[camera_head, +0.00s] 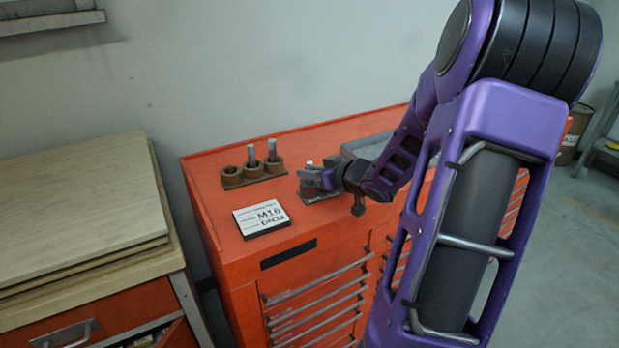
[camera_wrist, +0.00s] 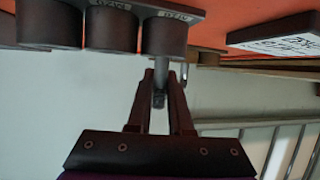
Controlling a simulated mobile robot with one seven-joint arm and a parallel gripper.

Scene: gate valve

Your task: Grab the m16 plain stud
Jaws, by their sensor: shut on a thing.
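My gripper (camera_wrist: 160,88) is shut on a grey metal stud (camera_wrist: 161,72). In the wrist view, which looks upside down, the stud shows between the fingertips and runs up to the rightmost dark grey cup (camera_wrist: 165,38) of a holder. Whether it still sits inside that cup is unclear. In the head view my gripper (camera_head: 318,178) is over a grey holder (camera_head: 322,196) on the red cabinet and hides most of the stud. The cup labels are small and inverted, so I cannot read the size at the stud surely.
A brown holder (camera_head: 231,177) with several cups stands to the left with two upright studs (camera_head: 252,155) in it. A card marked M16 DN32 (camera_head: 261,217) lies on the red cabinet (camera_head: 225,220) in front. A grey tray (camera_head: 372,147) lies behind my gripper.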

